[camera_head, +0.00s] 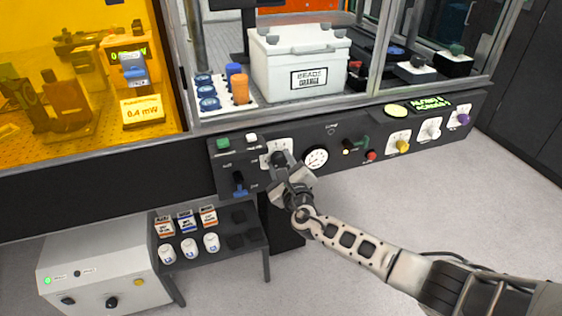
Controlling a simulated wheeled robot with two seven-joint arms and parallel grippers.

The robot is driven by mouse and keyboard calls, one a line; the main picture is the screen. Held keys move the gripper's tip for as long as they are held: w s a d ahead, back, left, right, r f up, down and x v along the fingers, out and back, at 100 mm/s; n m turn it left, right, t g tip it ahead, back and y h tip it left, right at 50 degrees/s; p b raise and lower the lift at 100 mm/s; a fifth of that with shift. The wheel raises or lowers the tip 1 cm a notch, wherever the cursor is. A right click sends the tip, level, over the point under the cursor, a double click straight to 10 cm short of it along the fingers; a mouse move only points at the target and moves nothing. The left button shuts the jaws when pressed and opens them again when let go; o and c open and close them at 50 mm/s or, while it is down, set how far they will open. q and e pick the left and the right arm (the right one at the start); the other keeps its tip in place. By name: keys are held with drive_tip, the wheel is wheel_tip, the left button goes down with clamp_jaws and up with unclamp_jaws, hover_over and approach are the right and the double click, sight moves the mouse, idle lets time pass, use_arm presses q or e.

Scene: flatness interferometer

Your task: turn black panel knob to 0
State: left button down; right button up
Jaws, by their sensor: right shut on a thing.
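The black panel knob (278,157) sits in front of a white dial plate (267,145) on the dark control panel, left of the round gauge. My right gripper (284,164) is at the knob, shut on it, with its arm coming in from the lower right. The gripper hides part of the knob and the lower part of the dial plate, and the knob's pointer and scale marks are too small to read. My left gripper is not in view.
A round gauge (315,159) is close to the right of the gripper. Yellow (402,146), white (434,132) and purple (463,118) knobs lie farther right. A blue-handled switch (239,185) is to the left. A low shelf (240,228) with small boxes and jars stands below left.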

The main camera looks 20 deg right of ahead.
drive_tip(key=shift+n, duration=0.3)
drive_tip(key=o, duration=1)
drive_tip(key=shift+s, duration=0.1)
drive_tip(key=s, duration=0.8)
drive_tip(key=s+p, duration=0.1)
drive_tip(key=s, duration=0.6)
drive_tip(key=shift+s+d+f+p, duration=0.15)
drive_tip(key=shift+s+p, duration=0.15)
drive_tip(key=shift+s, duration=0.1)
